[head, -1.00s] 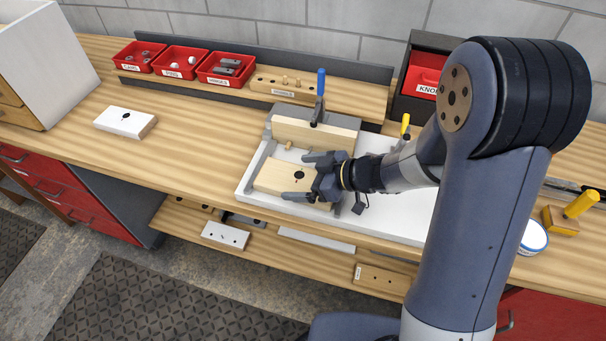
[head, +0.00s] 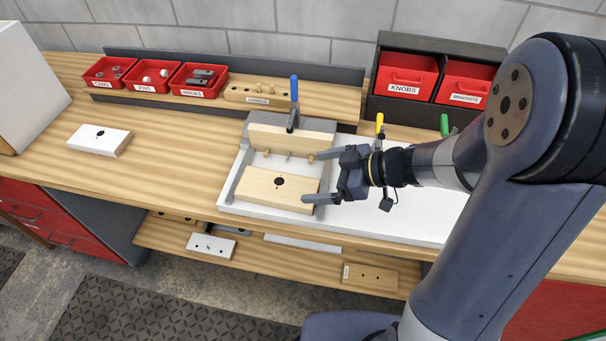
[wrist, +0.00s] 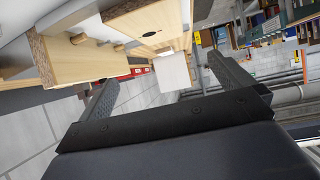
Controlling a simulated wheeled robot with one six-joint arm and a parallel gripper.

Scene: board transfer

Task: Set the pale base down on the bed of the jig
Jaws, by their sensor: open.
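The pale base (head: 265,198), a light wood board with a dark hole, lies flat on the white bed of the jig (head: 226,206), in front of an upright pale board (head: 268,139) with several dowels. My gripper (head: 312,178) is open to the right of the base, its fingers apart and empty. One fingertip is close to the base's right front corner; I cannot tell whether it touches. In the wrist view the base (wrist: 160,22) shows beyond the open fingers (wrist: 160,78).
A blue-handled clamp (head: 294,92) stands behind the upright board. A white block (head: 95,142) lies on the bench at left. Red bins (head: 153,78) and a dark rack with red drawers (head: 408,72) stand at the back.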

